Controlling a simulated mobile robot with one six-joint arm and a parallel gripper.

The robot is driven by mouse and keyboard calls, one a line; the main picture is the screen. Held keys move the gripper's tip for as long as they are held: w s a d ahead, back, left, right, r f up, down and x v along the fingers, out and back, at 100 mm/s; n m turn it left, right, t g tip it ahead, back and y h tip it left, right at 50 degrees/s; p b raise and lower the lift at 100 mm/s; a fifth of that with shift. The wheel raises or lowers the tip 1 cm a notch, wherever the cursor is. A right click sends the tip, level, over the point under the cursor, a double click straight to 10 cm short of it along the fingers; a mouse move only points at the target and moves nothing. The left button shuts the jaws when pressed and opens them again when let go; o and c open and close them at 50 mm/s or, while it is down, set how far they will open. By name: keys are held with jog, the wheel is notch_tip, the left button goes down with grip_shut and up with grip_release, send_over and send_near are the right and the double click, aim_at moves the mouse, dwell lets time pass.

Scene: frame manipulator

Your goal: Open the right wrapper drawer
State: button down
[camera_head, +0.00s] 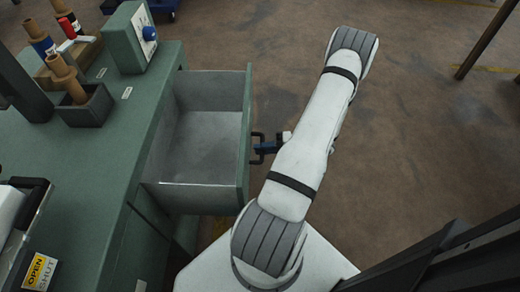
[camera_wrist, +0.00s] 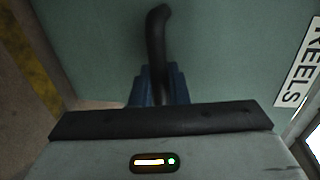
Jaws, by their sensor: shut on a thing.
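A green drawer (camera_head: 244,175) stands pulled out of the green cabinet (camera_head: 95,185), and its grey inside looks empty. Its front also fills much of the wrist view (camera_wrist: 95,50). My gripper (camera_head: 264,147), with blue fingers, is shut on the black drawer handle (camera_head: 256,135). In the wrist view the handle (camera_wrist: 157,35) runs down between the blue fingers (camera_wrist: 158,85). A white label (camera_wrist: 300,70) at the right edge there reads "REELS" or ends in it, and is partly cut off.
A green box with a blue knob (camera_head: 149,33), a dark holder with a brown roll (camera_head: 85,105) and other rolls stand on the cabinet top. An "OPEN/SHUT" sign (camera_head: 40,271) is at lower left. The floor (camera_head: 430,130) right of my arm is mostly clear.

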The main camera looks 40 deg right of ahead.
jog(key=c, duration=1.5)
grip_release()
jog(key=shift+w, duration=0.1)
jog(key=p+v, duration=0.1)
jog(key=v, duration=0.6)
jog(key=shift+s+d, duration=0.2)
jog(key=shift+s, duration=0.05)
